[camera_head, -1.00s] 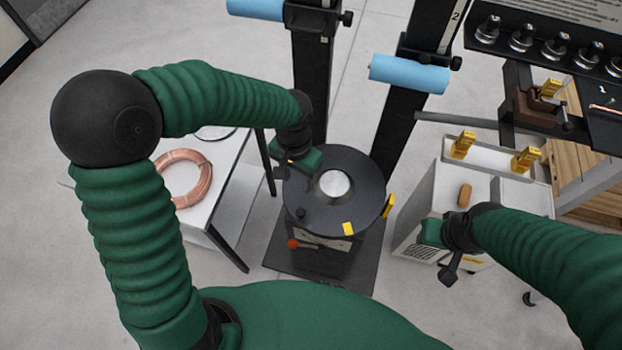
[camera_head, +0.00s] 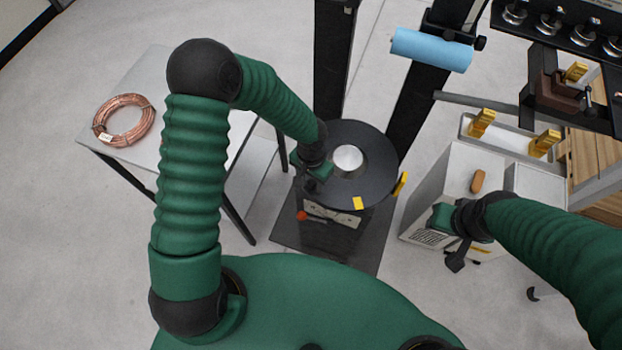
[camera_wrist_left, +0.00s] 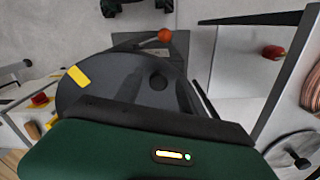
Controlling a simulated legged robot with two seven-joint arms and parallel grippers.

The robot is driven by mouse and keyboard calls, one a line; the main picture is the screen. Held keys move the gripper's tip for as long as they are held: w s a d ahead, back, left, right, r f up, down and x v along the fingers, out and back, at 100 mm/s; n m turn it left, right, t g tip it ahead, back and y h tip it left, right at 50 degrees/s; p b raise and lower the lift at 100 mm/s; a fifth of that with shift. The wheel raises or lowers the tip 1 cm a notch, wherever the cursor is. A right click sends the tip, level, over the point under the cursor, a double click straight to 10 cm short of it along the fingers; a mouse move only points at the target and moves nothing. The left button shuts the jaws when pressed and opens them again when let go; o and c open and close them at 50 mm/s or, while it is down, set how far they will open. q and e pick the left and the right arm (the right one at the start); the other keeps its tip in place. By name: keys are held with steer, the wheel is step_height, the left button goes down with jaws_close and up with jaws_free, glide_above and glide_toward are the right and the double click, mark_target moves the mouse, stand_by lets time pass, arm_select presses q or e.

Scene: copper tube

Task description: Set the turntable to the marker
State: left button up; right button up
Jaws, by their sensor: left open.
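The turntable (camera_head: 375,165) is a dark round disc with a pale metal centre. A yellow patch (camera_head: 358,203) lies on its front rim. A separate upright yellow marker (camera_head: 400,184) stands beside the rim, right of the patch and apart from it. My left gripper (camera_head: 314,184) is open over the disc's left edge. In the left wrist view, the disc (camera_wrist_left: 120,85) carries a black knob (camera_wrist_left: 158,82) and the yellow patch (camera_wrist_left: 78,76); the gripper hides part of the disc. My right gripper (camera_head: 455,250) hangs by the white cabinet; its jaws are unclear.
A table (camera_head: 180,65) with a copper coil (camera_head: 124,120) stands left. An orange-red ball (camera_head: 302,215) sits below the disc's front. A dark post with a blue roller (camera_head: 432,50) rises behind. The white cabinet (camera_head: 425,190) stands right.

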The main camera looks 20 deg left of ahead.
arm_select(q)
steer(key=shift+w+d, duration=0.15)
steer(key=shift+d, duration=0.1)
steer(key=shift+c, duration=1.8)
steer(key=shift+a, duration=0.2)
jaws_close()
